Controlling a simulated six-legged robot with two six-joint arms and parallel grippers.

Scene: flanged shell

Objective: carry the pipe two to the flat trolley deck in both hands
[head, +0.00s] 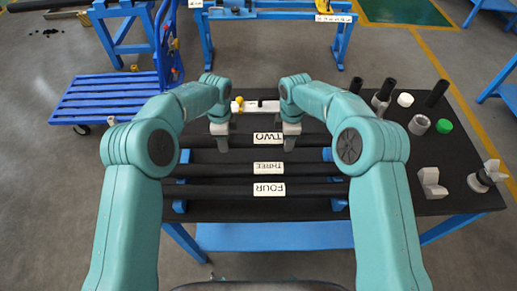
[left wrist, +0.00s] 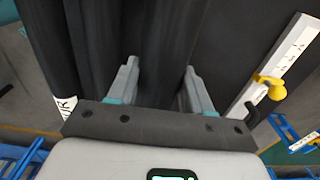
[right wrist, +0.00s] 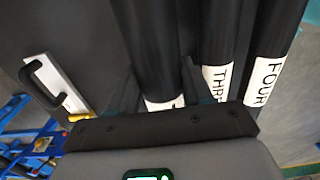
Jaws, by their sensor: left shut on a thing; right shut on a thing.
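Pipe two (head: 267,139) is a long black pipe with a white TWO label, lying crosswise at the rack on the dark table, farthest from me of three pipes. My left gripper (head: 219,138) is shut on it left of the label. My right gripper (head: 291,138) is shut on it right of the label. The pipe also runs between the fingers in the left wrist view (left wrist: 158,50) and the right wrist view (right wrist: 145,50). I cannot tell whether it is clear of its supports. The flat trolley deck (head: 108,98), blue and slatted, stands empty at the left.
Pipes three (head: 215,170) and four (head: 220,191) lie close in front on the blue rack. A white plate (head: 254,106) with a yellow knob and black handle lies behind. Several fittings, including a green cap (head: 444,126), stand at the right. Grey floor lies between table and trolley.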

